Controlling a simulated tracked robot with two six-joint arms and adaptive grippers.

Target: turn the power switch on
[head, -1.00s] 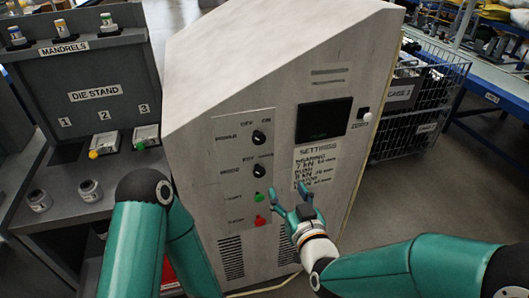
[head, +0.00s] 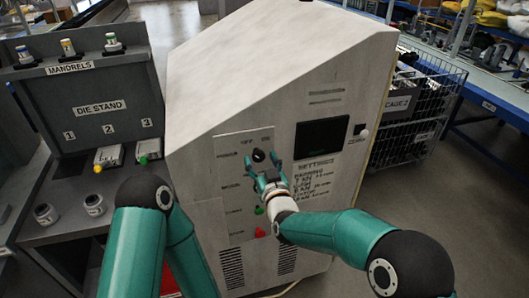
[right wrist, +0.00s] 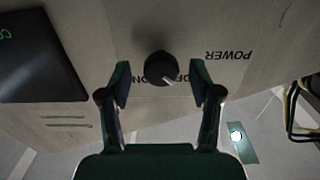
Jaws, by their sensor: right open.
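The power switch (head: 259,155) is a black round knob high on the panel of a pale grey cabinet (head: 190,130), under the OFF and ON labels. My right gripper (head: 262,168) is open in front of it. In the right wrist view the knob (right wrist: 160,68) lies between the two spread fingertips, with a gap on each side. Its white mark points down right, toward the OFF label (right wrist: 190,78). The fingers partly cover both labels there. My left arm shows at the left of the head view, but its gripper is out of view.
Below the knob are a green button (head: 259,210) and a red button (head: 260,232). The mode knob is hidden behind my right gripper. A dark screen (head: 321,137) is to the right. A die stand (head: 100,107) stands left, a wire cage (head: 412,120) right.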

